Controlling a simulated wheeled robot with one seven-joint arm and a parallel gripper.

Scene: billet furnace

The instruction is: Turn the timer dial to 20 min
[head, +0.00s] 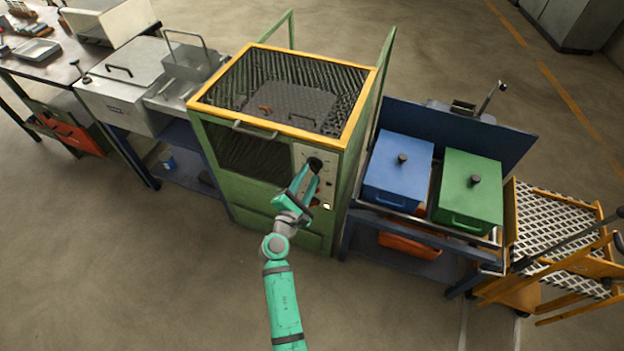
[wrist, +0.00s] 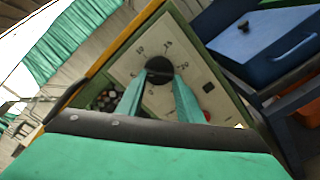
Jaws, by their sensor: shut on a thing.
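The timer dial (wrist: 159,67) is a round black knob on the pale control panel of the green furnace, with printed numbers around it. In the wrist view my gripper (wrist: 160,80) has its two teal fingers on either side of the dial, shut on it. The fingers cover the lower part of the dial, and the pointer and exact setting cannot be read. In the head view my gripper (head: 310,172) reaches the upper part of the panel, and the dial (head: 315,164) shows just beyond its fingertips.
The furnace (head: 215,150) has a yellow-edged mesh top and a front handle (head: 255,129). Blue (head: 398,170) and green (head: 468,188) lidded boxes stand on a bench at its right. A steel unit (head: 125,85) stands at its left. The floor in front is clear.

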